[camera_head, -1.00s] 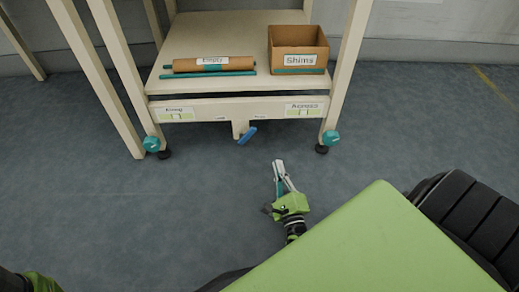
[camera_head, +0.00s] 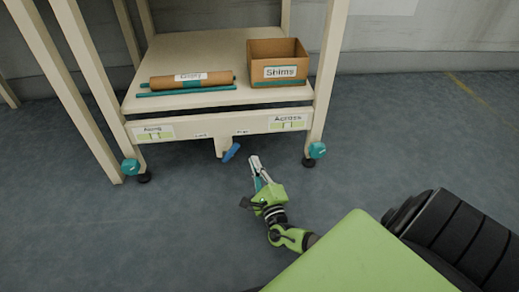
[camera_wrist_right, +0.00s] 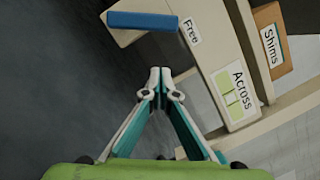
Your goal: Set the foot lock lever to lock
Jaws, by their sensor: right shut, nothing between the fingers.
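The foot lock lever (camera_head: 230,152) is a small blue pedal on a cream bracket (camera_head: 221,146) below the bench's lower rail. It slants down from the bracket, its upper end toward the right. In the wrist view the blue lever (camera_wrist_right: 143,20) lies near the top, beside a label reading Free (camera_wrist_right: 192,31). A second small label (camera_head: 200,135) left of the bracket is too small to read. My right gripper (camera_head: 255,161) is shut and empty, just right of the lever and apart from it. Its closed tips (camera_wrist_right: 160,72) show in the wrist view. My left gripper is out of view.
The lower shelf (camera_head: 205,60) holds a brown roll (camera_head: 215,79) labelled Empty and a cardboard Shims box (camera_head: 262,76). Along (camera_head: 153,132) and Across (camera_head: 288,122) panels sit on the rail. Teal-knobbed feet (camera_head: 317,150) stand at the legs. The floor in front is clear.

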